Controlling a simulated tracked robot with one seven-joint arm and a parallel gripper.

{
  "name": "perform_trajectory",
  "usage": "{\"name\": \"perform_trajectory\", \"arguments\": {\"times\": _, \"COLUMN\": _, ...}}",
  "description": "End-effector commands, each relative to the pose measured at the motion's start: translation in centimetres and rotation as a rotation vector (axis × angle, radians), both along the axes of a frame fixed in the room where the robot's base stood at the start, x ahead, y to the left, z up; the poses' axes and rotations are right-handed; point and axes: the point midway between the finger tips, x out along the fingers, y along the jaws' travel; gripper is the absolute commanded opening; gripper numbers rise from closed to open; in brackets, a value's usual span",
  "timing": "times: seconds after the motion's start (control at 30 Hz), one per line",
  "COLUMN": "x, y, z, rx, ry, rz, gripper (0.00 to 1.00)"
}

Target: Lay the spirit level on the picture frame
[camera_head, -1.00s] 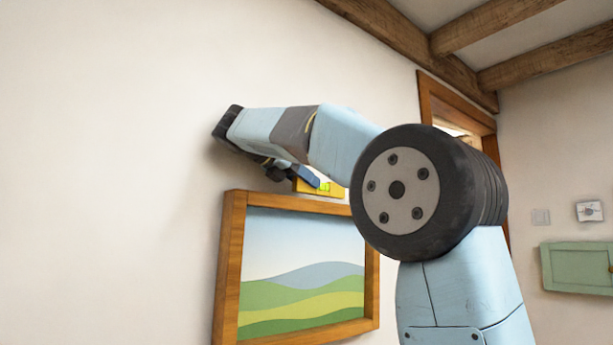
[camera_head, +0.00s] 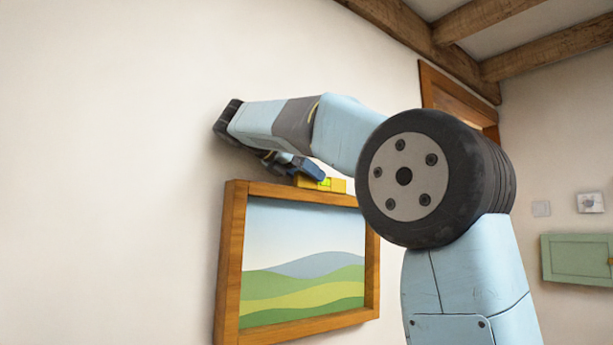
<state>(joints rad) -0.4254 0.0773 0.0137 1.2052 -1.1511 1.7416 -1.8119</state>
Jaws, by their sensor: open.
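The yellow spirit level (camera_head: 335,185), with a bright green vial, sits along the top edge of the wooden picture frame (camera_head: 232,250). It appears to touch the frame's top edge, and its left part is hidden behind a finger. The frame holds a landscape picture of hills and hangs on the wall. My gripper (camera_head: 291,167) is open at the left end of the level, just above the frame. One dark blue finger overlaps the level in the picture, so I cannot tell whether it touches.
My arm covers the frame's upper right corner. The pale wall (camera_head: 110,170) is bare to the left. Ceiling beams (camera_head: 420,35) run overhead. A green cabinet (camera_head: 575,258) and small wall plates (camera_head: 590,203) are on the right wall.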

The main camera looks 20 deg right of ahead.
Motion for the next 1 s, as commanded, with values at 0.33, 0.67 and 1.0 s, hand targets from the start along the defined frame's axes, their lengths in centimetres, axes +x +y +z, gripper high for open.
{"name": "perform_trajectory", "arguments": {"times": 0.33, "x": -0.2, "y": 0.9, "z": 0.4, "rx": -0.001, "ry": -0.001, "rz": 0.003, "gripper": 0.57}}
{"name": "perform_trajectory", "arguments": {"times": 0.67, "x": -2.1, "y": 5.8, "z": 2.8, "rx": 0.0, "ry": 0.0, "rz": 0.005, "gripper": 0.57}}
{"name": "perform_trajectory", "arguments": {"times": 1.0, "x": -3.9, "y": 10.0, "z": 5.0, "rx": 0.001, "ry": 0.001, "rz": 0.001, "gripper": 0.57}}
